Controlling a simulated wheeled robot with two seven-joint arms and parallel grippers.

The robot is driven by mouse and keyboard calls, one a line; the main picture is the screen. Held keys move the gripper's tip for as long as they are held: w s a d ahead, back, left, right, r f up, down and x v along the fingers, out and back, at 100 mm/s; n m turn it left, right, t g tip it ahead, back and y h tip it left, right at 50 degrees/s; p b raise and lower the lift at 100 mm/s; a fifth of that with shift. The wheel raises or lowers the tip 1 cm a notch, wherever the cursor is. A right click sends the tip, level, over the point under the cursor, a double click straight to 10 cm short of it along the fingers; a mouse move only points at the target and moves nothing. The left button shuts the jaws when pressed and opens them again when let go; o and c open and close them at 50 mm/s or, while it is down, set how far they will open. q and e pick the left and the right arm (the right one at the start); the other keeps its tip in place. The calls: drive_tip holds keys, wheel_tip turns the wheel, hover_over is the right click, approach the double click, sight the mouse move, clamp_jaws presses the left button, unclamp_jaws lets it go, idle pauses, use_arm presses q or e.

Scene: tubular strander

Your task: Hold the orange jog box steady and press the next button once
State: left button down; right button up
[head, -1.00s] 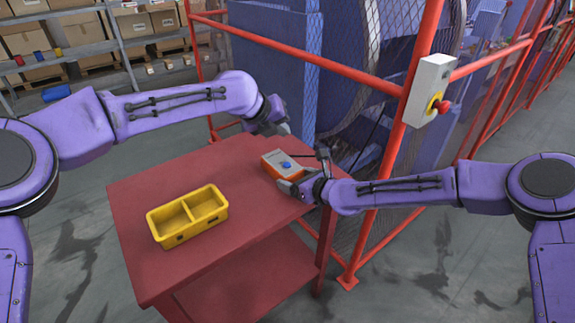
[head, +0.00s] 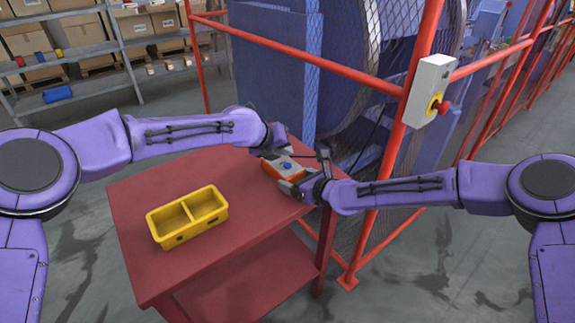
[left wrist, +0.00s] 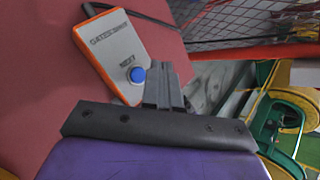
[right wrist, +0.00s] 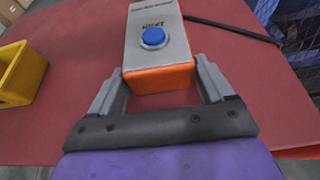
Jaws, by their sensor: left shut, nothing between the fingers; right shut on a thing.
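The orange jog box (head: 268,170) with a grey top lies on the red table near its far right edge. Its round blue button, labelled NEXT, shows in the right wrist view (right wrist: 153,37) and the left wrist view (left wrist: 138,75). My right gripper (head: 292,186) is shut on the box's near end, one finger on each side, as the right wrist view (right wrist: 160,82) shows. My left gripper (head: 278,152) is shut and empty above the far side of the box. In the left wrist view its fingertips (left wrist: 160,70) appear just beside the button; I cannot tell whether they touch it.
A yellow two-compartment bin (head: 188,216) stands on the red table (head: 130,200), left of the box. A dark cable runs from the box. Red fence rails (head: 330,66) and mesh stand close behind the table. A grey switch box (head: 428,90) hangs on a post.

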sight(288, 166)
use_arm(q)
drive_tip(key=shift+f, duration=0.9)
idle(1.4)
drive_tip(key=shift+f, duration=0.35)
